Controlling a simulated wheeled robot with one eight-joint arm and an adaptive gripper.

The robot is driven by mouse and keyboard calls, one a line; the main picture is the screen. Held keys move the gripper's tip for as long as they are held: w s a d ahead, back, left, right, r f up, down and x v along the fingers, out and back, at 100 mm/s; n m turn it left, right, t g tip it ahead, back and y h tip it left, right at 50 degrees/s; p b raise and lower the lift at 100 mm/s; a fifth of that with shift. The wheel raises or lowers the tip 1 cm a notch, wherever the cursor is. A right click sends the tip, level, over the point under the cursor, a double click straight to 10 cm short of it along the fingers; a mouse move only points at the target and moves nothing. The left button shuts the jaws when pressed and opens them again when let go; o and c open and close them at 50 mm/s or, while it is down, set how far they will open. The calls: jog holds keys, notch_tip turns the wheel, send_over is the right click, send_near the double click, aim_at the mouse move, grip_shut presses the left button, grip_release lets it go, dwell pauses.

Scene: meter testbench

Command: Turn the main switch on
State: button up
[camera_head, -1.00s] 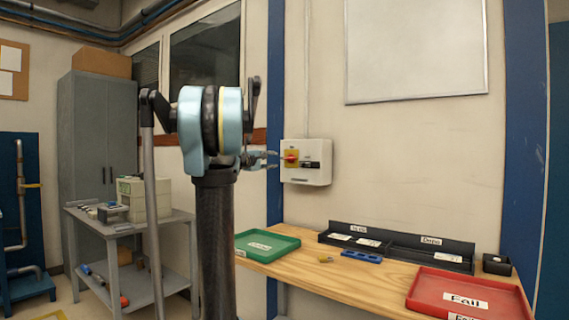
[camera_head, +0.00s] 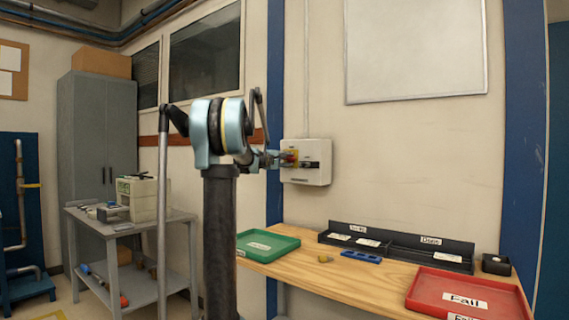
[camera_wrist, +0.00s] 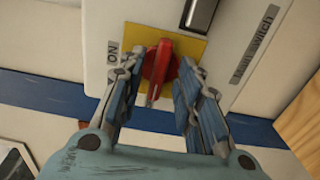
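The main switch is a white box (camera_head: 318,173) on the wall above the bench, with a yellow plate (camera_wrist: 190,42) and a red rotary handle (camera_wrist: 159,70). In the wrist view the box fills the top, with a label that reads "switch" and an "ON" mark beside the handle. My gripper (camera_wrist: 160,88) is open, its two fingers on either side of the red handle. A gap shows between the handle and the right finger; I cannot tell if the left finger touches it. In the head view my gripper (camera_head: 286,159) covers much of the handle.
Below the switch is a wooden bench (camera_head: 325,280) with a green tray (camera_head: 290,243), a red tray (camera_head: 420,290) and a black divided holder (camera_head: 400,237). A blue post (camera_head: 275,60) stands left of the switch. A grey cart (camera_head: 150,232) is further left.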

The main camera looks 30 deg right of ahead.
grip_shut()
jog(key=shift+m, duration=0.4)
jog(key=m, duration=0.3)
jog(key=shift+m, duration=0.4)
jog(key=m, duration=0.4)
jog(key=shift+m, duration=0.3)
jog(key=m, duration=0.4)
jog(key=shift+a+m, duration=0.1)
jog(key=shift+m, duration=2.1)
